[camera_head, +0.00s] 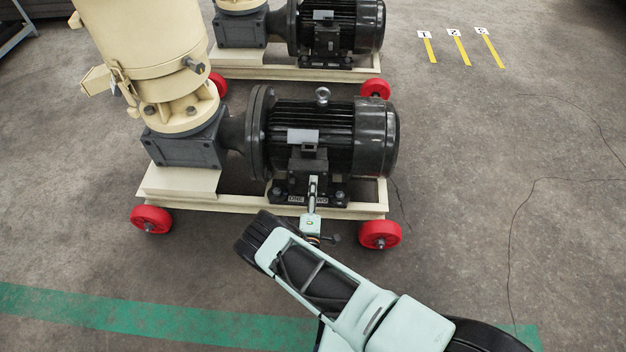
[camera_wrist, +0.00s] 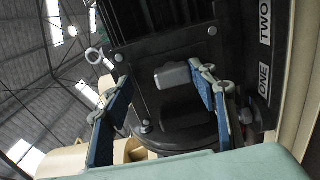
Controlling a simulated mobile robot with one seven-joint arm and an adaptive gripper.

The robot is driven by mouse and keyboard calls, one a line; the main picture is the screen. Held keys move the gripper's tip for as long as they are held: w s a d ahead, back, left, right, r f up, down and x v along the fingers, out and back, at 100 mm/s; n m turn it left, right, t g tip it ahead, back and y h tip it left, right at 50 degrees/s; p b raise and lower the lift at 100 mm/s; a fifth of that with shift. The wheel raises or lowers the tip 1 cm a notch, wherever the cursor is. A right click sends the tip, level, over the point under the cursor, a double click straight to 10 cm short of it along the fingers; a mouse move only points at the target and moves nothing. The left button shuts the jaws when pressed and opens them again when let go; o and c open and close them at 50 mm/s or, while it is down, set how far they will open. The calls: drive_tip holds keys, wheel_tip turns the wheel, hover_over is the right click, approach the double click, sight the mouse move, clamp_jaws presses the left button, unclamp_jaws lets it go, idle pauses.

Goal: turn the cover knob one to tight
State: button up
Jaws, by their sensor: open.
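The black motor (camera_head: 330,135) of the nearer pellet mill carries a dark cover box on its near side. In the wrist view, the cover face (camera_wrist: 180,110) shows a grey rounded knob (camera_wrist: 172,75) roughly level with the ONE label (camera_wrist: 263,86); I take it for knob one. My gripper (camera_wrist: 160,80) is open, its blue-padded fingers on either side of the knob in the picture. I cannot tell whether either finger touches it.
The TWO label (camera_wrist: 265,22) sits beside ONE. A cream base frame (camera_head: 250,205) on red wheels (camera_head: 380,235) runs below the motor. A second mill (camera_head: 335,30) stands behind. Yellow floor strips (camera_head: 460,50) lie at the upper right. The floor on the right is clear.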

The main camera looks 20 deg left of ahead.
drive_tip(key=o, duration=0.8)
drive_tip(key=shift+t, duration=0.3)
wheel_tip(320, 180, up, 8)
drive_tip(key=shift+w+a+f, duration=0.1)
drive_tip(key=shift+w, duration=0.05)
drive_tip(key=shift+r, duration=0.65)
drive_tip(key=c, duration=0.8)
drive_tip(key=shift+f, duration=0.25)
